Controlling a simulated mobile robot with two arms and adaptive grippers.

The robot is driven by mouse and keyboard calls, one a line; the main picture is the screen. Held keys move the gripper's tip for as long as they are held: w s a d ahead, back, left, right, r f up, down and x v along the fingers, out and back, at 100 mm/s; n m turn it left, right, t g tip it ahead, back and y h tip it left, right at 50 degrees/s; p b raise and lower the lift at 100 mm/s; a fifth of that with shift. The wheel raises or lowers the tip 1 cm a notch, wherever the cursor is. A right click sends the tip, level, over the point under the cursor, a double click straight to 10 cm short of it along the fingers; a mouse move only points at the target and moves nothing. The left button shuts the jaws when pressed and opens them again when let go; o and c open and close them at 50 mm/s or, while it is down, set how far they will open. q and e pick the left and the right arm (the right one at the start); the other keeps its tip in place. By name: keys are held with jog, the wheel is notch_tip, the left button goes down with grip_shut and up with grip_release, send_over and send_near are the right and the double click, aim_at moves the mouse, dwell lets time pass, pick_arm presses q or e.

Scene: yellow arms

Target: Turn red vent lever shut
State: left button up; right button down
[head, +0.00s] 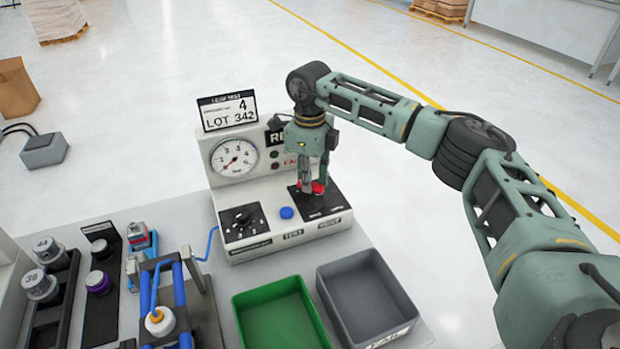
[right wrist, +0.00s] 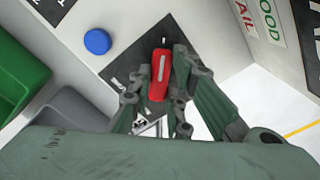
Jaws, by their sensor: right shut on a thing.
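The red vent lever (head: 318,187) sits on a black plate (head: 327,205) at the right of the leak-test box (head: 270,172). My right gripper (head: 312,185) points down over it and is shut on the lever. In the right wrist view the lever (right wrist: 160,75) stands between the two fingers (right wrist: 156,92), with a pale stripe along its top. The fingers hide part of the plate and its markings. My left gripper is not in view.
A blue button (head: 286,213) and a black dial (head: 242,219) are left of the lever. A gauge (head: 234,157) and lot sign stand behind. Green (head: 240,308) and grey (head: 325,292) bins lie in front. A fixture with blue clamp bars (head: 181,290) stands at left.

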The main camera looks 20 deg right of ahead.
jog(key=shift+r, duration=0.1)
jog(key=c, duration=1.6)
grip_release()
jog(key=shift+c, duration=0.2)
notch_tip(320, 180, up, 12)
